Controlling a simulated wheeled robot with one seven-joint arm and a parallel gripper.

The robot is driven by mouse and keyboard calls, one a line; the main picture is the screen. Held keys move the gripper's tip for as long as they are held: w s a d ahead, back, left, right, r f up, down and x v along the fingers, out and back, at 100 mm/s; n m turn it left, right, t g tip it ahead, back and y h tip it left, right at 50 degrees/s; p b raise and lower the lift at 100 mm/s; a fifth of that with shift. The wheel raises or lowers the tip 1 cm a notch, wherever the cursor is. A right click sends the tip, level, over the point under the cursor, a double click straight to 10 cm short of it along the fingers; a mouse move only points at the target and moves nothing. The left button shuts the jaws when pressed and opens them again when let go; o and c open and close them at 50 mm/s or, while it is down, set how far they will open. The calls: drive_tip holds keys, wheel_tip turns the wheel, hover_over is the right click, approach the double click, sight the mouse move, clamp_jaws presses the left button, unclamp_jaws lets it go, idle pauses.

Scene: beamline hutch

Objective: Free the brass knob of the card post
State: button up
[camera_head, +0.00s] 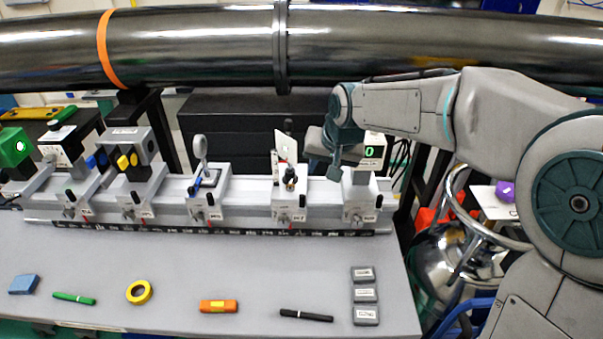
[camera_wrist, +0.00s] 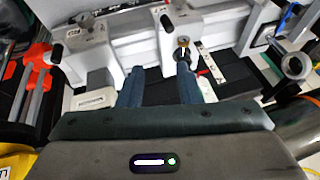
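The card post carries a white card (camera_head: 285,145) and stands on a white carrier (camera_head: 292,208) on the rail. A small dark knob with a brass-coloured part (camera_head: 290,179) shows in front of the card. In the wrist view, the brass knob (camera_wrist: 183,42) is near the tip of the right-hand finger, with a black knob (camera_wrist: 167,22) beside it. My gripper (camera_head: 334,168) is right of the card post in the head view. Its two fingers (camera_wrist: 160,82) are apart with nothing held between them. I cannot tell whether the right-hand finger touches the brass knob.
Other carriers stand along the rail (camera_head: 245,222), including a lens mount (camera_head: 200,150) and one with a green display (camera_head: 371,150). A large dark pipe (camera_head: 200,45) runs behind. Pens, tape (camera_head: 139,292) and grey blocks (camera_head: 365,294) lie on the front table.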

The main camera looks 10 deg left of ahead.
sight(292, 186)
drive_tip(key=shift+y, duration=0.5)
drive_tip(key=a+x, duration=0.1)
drive_tip(key=x, duration=0.4)
drive_tip(key=a+r+p+x, duration=0.1)
drive_tip(key=x, duration=0.4)
drive_tip(key=a+x, duration=0.1)
drive_tip(key=x, duration=0.4)
drive_tip(key=shift+w+a+p, duration=0.25)
drive_tip(key=shift+w+p, duration=0.15)
drive_tip(key=shift+w, duration=0.05)
clamp_jaws()
